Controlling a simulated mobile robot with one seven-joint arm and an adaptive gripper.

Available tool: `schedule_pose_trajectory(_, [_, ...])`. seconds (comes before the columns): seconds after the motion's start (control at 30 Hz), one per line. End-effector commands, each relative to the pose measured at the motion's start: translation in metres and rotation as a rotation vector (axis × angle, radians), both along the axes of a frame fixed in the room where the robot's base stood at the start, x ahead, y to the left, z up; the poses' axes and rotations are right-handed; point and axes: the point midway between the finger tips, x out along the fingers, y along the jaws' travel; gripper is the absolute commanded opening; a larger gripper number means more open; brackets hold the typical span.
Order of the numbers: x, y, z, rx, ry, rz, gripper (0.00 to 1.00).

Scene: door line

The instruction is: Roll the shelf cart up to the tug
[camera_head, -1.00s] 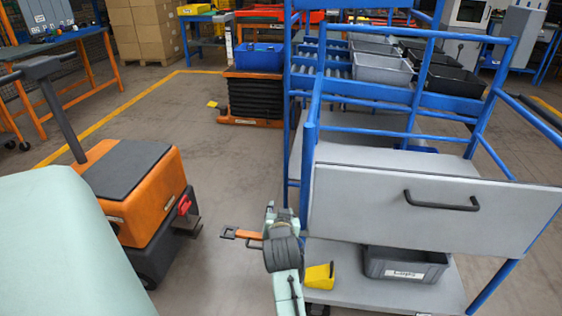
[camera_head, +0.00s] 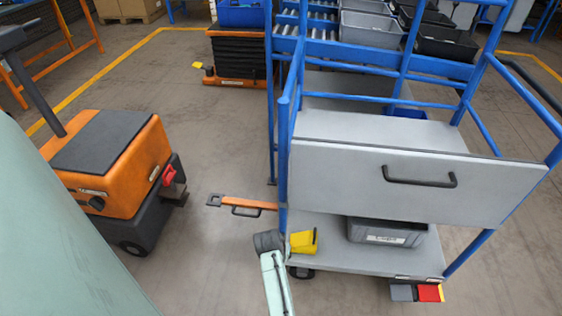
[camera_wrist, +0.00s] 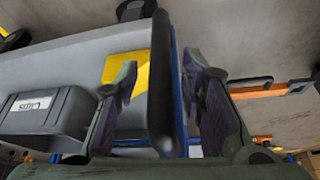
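The shelf cart is a blue tube frame with grey shelves (camera_head: 375,258) and a grey front panel (camera_head: 330,175) with a black handle (camera_head: 418,178). An orange drawbar (camera_head: 240,202) sticks out from its left side toward the orange and black tug (camera_head: 110,170). The tug's red hitch part (camera_head: 168,175) faces the drawbar's end, with a gap of floor between. My gripper (camera_wrist: 165,75) is open in the wrist view, with a dark upright bar (camera_wrist: 160,100) between its fingers and no clear contact.
A grey bin (camera_head: 385,232) and a yellow block (camera_head: 303,241) sit on the cart's lower shelf. Red and grey pedals (camera_head: 430,292) show at its front right foot. A black lift table (camera_head: 238,58) stands behind. Floor between tug and cart is clear.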

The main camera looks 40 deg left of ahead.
Motion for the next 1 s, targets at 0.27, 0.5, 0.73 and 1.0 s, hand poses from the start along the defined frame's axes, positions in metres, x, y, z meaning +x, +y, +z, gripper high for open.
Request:
schedule_pose_trajectory(0.27, [0.008, 0.003, -0.020, 0.001, 0.000, -0.001, 0.36])
schedule_pose_trajectory(0.5, [0.008, 0.003, -0.020, 0.002, 0.000, -0.001, 0.36])
schedule_pose_trajectory(0.73, [0.008, 0.003, -0.020, 0.001, -0.001, 0.000, 0.22])
schedule_pose_trajectory(1.0, [0.008, 0.003, -0.020, 0.001, 0.000, 0.000, 0.04])
